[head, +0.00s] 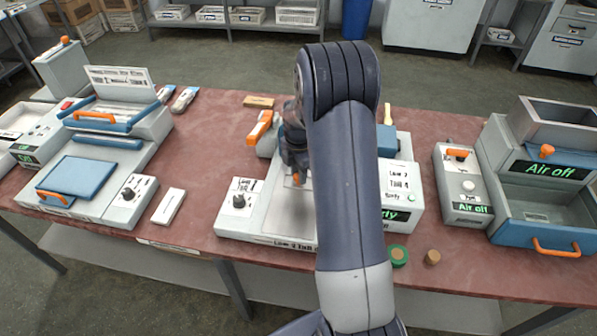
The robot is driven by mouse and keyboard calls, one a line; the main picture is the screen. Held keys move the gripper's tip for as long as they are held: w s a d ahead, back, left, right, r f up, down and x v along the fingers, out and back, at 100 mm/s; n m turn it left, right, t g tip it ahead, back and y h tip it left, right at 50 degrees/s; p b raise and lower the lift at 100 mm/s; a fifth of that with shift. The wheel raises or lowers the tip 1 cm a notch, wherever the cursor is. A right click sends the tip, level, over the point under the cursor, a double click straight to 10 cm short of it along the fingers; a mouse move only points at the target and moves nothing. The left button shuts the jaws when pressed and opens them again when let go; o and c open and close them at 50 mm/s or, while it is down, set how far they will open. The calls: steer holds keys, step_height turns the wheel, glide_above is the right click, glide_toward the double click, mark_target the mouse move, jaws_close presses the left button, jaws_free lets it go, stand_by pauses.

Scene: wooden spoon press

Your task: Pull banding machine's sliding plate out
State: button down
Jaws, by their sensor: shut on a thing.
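The middle machine (236,226), which I take for the banding machine, stands on the red table with a pale base, a knob box at left and a lit display box at right. My gripper (297,172) points down over its base, left of my arm.
At left stands a machine with a blue plate (85,181) and orange handles. At right are an air switch box (463,186) and a bin with a blue drawer (538,235). A green roll (398,255) and a brown piece (432,257) lie near the front edge.

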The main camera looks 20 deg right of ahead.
steer(key=s+a+b, duration=0.1)
steer(key=s+a, duration=0.2)
steer(key=s, duration=0.1)
steer(key=s+a+b, duration=0.1)
steer(key=s+a, duration=0.2)
steer(key=s, duration=0.2)
steer(key=s+a+b, duration=0.1)
steer(key=s+a, duration=0.2)
steer(key=s, duration=0.1)
steer(key=shift+s, duration=0.3)
steer(key=c, duration=1.1)
jaws_free()
steer(key=shift+a, duration=0.1)
step_height(320, 180, up, 11)
steer(key=shift+f, duration=0.15)
